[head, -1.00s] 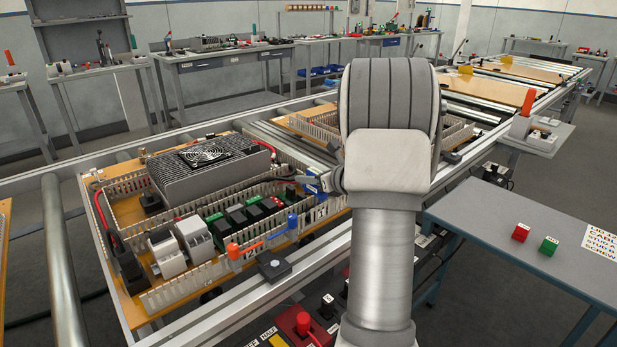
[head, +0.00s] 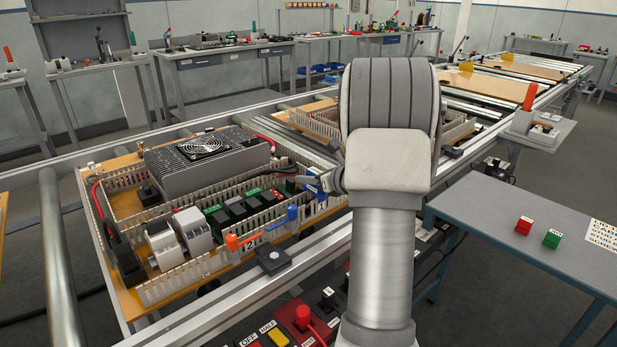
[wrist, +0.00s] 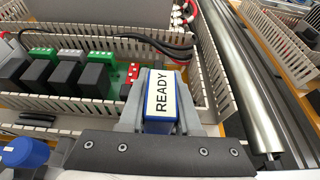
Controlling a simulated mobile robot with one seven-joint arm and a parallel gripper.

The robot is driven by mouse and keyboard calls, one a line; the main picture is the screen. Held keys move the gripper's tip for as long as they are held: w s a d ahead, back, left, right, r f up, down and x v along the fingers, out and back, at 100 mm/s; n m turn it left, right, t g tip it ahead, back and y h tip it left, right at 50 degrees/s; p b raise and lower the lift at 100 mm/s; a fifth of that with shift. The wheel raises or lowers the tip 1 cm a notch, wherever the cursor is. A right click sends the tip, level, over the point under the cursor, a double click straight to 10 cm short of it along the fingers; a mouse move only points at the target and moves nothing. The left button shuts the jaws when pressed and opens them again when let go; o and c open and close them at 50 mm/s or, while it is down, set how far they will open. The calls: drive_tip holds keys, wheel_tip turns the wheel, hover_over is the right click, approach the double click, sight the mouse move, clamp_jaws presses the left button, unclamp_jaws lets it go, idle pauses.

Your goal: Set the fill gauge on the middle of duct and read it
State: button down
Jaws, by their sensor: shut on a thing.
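The fill gauge is a blue block with a white READY label (wrist: 161,94) in the wrist view. My gripper (wrist: 158,116) is shut on it, one grey finger at each side. In the head view my gripper (head: 330,181) and the blue gauge (head: 314,188) are at the right end of the near board, partly behind my arm. A slotted grey duct (wrist: 108,48) with black cables runs across the board beyond the relays. The gauge is over the board's right part, near the upright slotted duct (wrist: 211,72). I cannot tell whether it touches a duct.
Black relays (wrist: 49,77) and green terminals stand left of the gauge. A finned heatsink (head: 205,163) with a fan is at the board's back. A metal roller (wrist: 243,95) lies right of the board. A grey side table (head: 535,232) holds red and green blocks.

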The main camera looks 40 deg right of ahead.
drive_tip(key=shift+f, duration=0.15)
drive_tip(key=c, duration=0.5)
unclamp_jaws()
drive_tip(key=p+v, duration=0.4)
drive_tip(key=v, duration=1.3)
drive_tip(key=shift+s, duration=0.2)
